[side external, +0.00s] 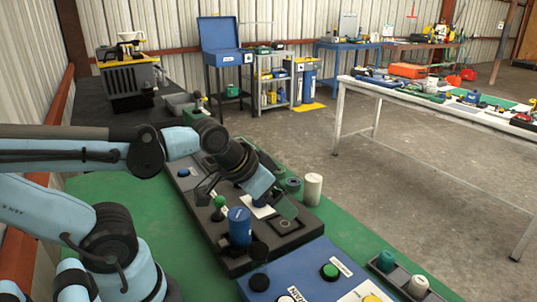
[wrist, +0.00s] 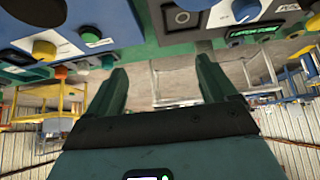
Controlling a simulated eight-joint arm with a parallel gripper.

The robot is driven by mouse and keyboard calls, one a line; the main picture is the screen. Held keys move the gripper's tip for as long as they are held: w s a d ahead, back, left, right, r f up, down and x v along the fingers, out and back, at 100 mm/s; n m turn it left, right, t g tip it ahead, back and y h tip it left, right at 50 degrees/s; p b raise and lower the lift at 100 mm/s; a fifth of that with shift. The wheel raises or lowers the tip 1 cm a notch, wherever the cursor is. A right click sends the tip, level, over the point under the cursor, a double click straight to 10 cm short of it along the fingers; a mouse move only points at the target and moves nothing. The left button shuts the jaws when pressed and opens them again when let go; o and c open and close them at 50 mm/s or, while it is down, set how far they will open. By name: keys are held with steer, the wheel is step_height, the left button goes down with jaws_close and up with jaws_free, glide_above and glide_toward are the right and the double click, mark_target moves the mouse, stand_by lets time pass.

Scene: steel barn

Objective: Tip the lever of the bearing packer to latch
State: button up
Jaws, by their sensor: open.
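A dark panel (side external: 255,258) on the green bench carries an upright blue cylinder (side external: 240,228) and a green ball knob (side external: 219,202). I cannot tell for sure which device is the bearing packer or which part is its lever. My gripper (side external: 285,207) is above the panel's right part, to the right of the blue cylinder and apart from it. In the wrist view my gripper's two green fingers (wrist: 165,82) are spread with nothing between them. Beyond them, tilted in view, is a dark panel with a round pad (wrist: 182,17).
A blue control box (side external: 315,270) with a green button stands at the near end. A grey tray (side external: 410,283) holds more cylinders. A long white table (side external: 440,100) stands across a clear floor.

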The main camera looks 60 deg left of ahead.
mark_target(222, 203)
stand_by(0.4)
steer(key=shift+s, duration=0.2)
steer(key=c, duration=0.4)
steer(key=s+g+y, duration=0.1)
steer(key=s+a+r+m+g, duration=0.1)
steer(key=s+a+m+g+y, duration=0.1)
steer(key=s, duration=0.1)
steer(key=shift+r+g+y, duration=0.3)
steer(key=shift+g, duration=0.1)
steer(key=c, duration=0.7)
steer(key=s+a+r+g+y, duration=0.1)
steer(key=s, duration=0.1)
steer(key=s+a+r+m+g+y, duration=0.1)
steer(key=r, duration=0.1)
steer(key=shift+s+a+r+g, duration=0.1)
steer(key=shift+s+a+g, duration=0.1)
steer(key=shift+s+g, duration=0.15)
jaws_close()
steer(key=shift+x, duration=4.95)
